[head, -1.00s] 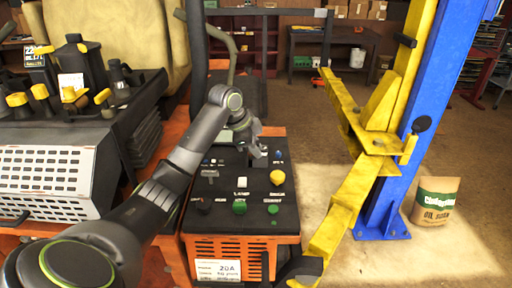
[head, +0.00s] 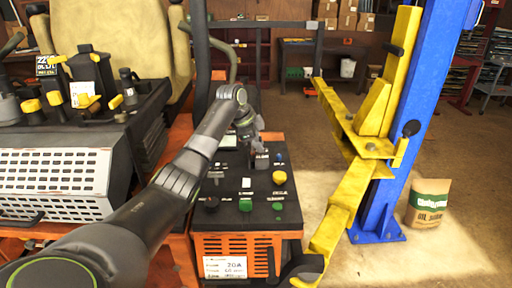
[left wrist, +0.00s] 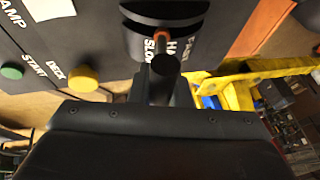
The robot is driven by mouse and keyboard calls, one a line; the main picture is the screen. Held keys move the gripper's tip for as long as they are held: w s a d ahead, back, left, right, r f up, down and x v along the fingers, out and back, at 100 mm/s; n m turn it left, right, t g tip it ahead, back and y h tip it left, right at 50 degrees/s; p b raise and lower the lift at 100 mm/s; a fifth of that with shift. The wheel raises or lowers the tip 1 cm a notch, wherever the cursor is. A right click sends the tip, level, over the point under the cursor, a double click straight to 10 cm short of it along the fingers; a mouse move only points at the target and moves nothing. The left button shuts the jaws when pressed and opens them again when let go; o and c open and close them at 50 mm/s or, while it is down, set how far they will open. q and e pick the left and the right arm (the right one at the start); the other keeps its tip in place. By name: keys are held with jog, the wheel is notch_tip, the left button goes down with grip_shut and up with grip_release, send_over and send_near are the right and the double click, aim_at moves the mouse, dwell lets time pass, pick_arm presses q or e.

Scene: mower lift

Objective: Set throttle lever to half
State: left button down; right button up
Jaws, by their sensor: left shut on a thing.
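The dark control panel (head: 230,217) of the orange machine has a yellow button (head: 279,177) and green buttons along its right side. My left gripper (head: 261,158) is at the panel's far right part, above the yellow button. In the left wrist view my left gripper (left wrist: 160,92) is shut on the throttle lever (left wrist: 165,66), a short dark rod. Labels reading SLOW, HA and a partly hidden FAST sit just beyond the lever, which stands in front of the SLOW and HA lettering. The fingers hide the lever's lower part, so its exact setting cannot be told. My right gripper is out of view.
A yellow lift arm (head: 345,195) and blue post (head: 400,150) stand right of the panel. A white perforated box (head: 50,180) and several yellow-topped levers lie to the left. A paper sack (head: 428,203) stands on open floor at the right.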

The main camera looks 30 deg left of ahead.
pick_arm(q)
jog(key=shift+w+a+r, duration=0.3)
jog(key=shift+w+a, duration=0.15)
jog(key=shift+w, duration=0.3)
jog(key=shift+w+a+f, duration=0.15)
jog(key=shift+w, duration=0.05)
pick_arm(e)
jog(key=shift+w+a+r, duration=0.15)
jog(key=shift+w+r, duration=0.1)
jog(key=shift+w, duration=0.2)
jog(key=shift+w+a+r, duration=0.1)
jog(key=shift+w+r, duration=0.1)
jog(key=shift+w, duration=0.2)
pick_arm(q)
jog(key=c, duration=1.3)
grip_release()
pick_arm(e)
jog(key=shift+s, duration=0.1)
